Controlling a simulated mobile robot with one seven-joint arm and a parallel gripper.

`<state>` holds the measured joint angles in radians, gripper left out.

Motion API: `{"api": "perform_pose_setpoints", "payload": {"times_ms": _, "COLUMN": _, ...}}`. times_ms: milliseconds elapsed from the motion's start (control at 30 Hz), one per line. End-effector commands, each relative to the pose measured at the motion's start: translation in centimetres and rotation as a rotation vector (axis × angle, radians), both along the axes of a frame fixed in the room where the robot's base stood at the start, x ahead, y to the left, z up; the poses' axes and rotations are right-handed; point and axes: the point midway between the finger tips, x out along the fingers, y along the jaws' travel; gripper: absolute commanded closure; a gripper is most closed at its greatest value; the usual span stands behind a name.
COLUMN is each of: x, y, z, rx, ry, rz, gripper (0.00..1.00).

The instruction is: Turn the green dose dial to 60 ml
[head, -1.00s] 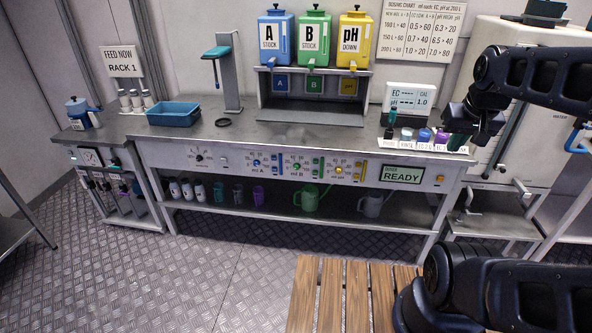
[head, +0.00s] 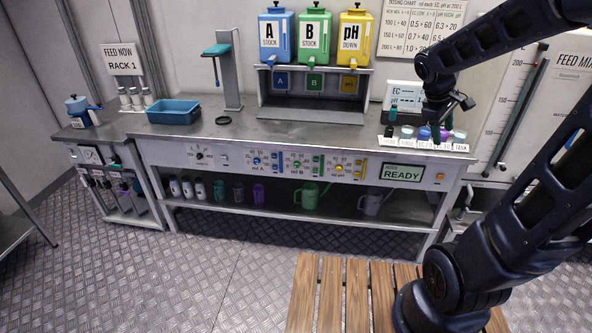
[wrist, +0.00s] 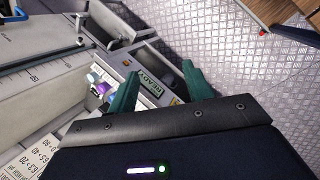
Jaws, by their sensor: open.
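The green dose dial (head: 297,165) is a small round knob on the front panel of the bench (head: 228,143), between the blue dial (head: 257,162) and the yellow dial (head: 339,170). Its pointer is too small to read. My gripper (head: 437,128) is above the right end of the bench, near the row of labelled cups, well to the right of the green dial and apart from it. In the wrist view, its two green fingers (wrist: 160,82) are spread with nothing between them. The READY display (wrist: 148,83) shows beyond them; the green dial cannot be made out there.
Labelled cups and a teal-capped bottle (head: 392,114) stand close to my gripper. The EC/pH meter (head: 403,95) is behind them. A blue tray (head: 173,112) sits at the left of the bench. A wooden slatted surface (head: 335,295) is in front. The space before the dials is clear.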

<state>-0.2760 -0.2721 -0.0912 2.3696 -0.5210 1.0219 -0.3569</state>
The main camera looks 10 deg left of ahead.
Motion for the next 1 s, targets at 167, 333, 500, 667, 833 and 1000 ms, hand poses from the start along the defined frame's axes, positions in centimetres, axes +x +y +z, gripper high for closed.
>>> {"api": "perform_pose_setpoints", "payload": {"times_ms": 167, "x": 4.0, "y": 0.8, "z": -1.7, "rx": -0.146, "ry": 0.101, "rz": 0.183, "gripper": 0.50}}
{"api": "perform_pose_setpoints", "payload": {"times_ms": 333, "x": 7.8, "y": 2.0, "z": -3.5, "rx": -0.291, "ry": 0.196, "rz": 0.359, "gripper": 0.50}}
{"api": "perform_pose_setpoints", "payload": {"times_ms": 500, "x": 11.5, "y": 3.7, "z": -5.4, "rx": -0.436, "ry": 0.292, "rz": 0.534, "gripper": 0.50}}
{"api": "perform_pose_setpoints", "payload": {"times_ms": 667, "x": 14.9, "y": 5.8, "z": -7.5, "rx": -0.581, "ry": 0.384, "rz": 0.697, "gripper": 0.50}}
{"api": "perform_pose_setpoints", "payload": {"times_ms": 833, "x": 18.3, "y": 8.6, "z": -9.9, "rx": -0.739, "ry": 0.480, "rz": 0.869, "gripper": 0.50}}
{"api": "perform_pose_setpoints", "payload": {"times_ms": 1000, "x": 21.4, "y": 11.9, "z": -12.6, "rx": -0.908, "ry": 0.578, "rz": 1.037, "gripper": 0.50}}
